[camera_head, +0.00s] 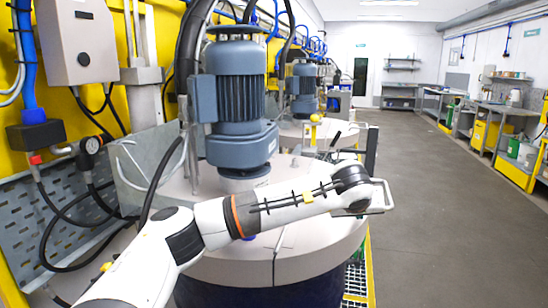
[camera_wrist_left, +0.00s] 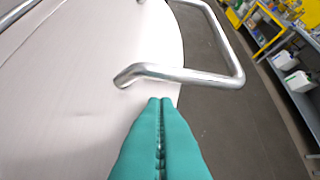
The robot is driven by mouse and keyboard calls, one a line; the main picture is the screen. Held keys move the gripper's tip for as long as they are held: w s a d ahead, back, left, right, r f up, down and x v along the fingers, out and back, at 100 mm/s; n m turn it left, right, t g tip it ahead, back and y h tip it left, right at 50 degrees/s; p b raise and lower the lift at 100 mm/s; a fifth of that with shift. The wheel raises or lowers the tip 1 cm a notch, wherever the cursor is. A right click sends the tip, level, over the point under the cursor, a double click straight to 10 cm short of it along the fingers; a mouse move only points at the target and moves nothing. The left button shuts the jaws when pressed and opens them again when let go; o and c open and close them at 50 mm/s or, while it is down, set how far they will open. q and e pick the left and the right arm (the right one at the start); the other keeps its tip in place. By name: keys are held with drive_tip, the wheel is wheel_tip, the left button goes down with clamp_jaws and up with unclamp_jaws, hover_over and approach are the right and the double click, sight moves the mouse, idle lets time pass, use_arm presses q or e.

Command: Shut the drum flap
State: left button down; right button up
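The drum's pale lid (camera_head: 300,225) lies across the dark blue drum (camera_head: 260,290), with a seam at its front rim. In the left wrist view the pale flap surface (camera_wrist_left: 80,70) fills the left side, with a bent metal handle (camera_wrist_left: 190,75) at its edge. The handle also shows in the head view (camera_head: 385,197), beside my left wrist. My left gripper's teal fingers (camera_wrist_left: 160,101) are together with nothing between them, just short of the handle in the picture; I cannot tell if they touch the flap. In the head view the left fingers are hidden. My right gripper is not in view.
A blue-grey agitator motor (camera_head: 236,95) stands on the lid behind my left arm. A grey box (camera_head: 77,40), hoses and a perforated panel (camera_head: 60,215) are at the left. A second motor (camera_head: 303,85) stands farther back. The floor (camera_head: 440,210) at right is clear.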

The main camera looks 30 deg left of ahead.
use_arm(q)
drive_tip(key=shift+d+f, duration=0.1)
drive_tip(key=shift+f, duration=0.2)
drive_tip(key=shift+s, duration=0.1)
